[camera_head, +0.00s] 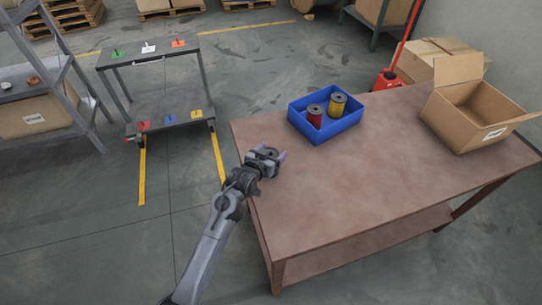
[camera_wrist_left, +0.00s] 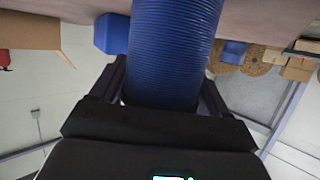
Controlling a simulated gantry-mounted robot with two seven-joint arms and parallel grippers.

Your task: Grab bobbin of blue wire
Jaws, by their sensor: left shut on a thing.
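The bobbin of blue wire (camera_wrist_left: 172,50) fills the middle of the left wrist view, between the two fingers of my left gripper. In the head view, my left gripper (camera_head: 265,158) is at the left edge of the brown table, shut on the bobbin. There the gripper mostly hides the bobbin, and only a dark round end shows. I cannot tell whether the bobbin touches the table top. My right gripper is not in view.
A blue bin (camera_head: 345,122) holding a red bobbin (camera_head: 315,116) and a yellow bobbin (camera_head: 337,105) stands on the brown table (camera_head: 390,175). An open cardboard box (camera_head: 475,110) is at the right. A grey cart (camera_head: 160,58) with coloured markers stands left. The table's middle is clear.

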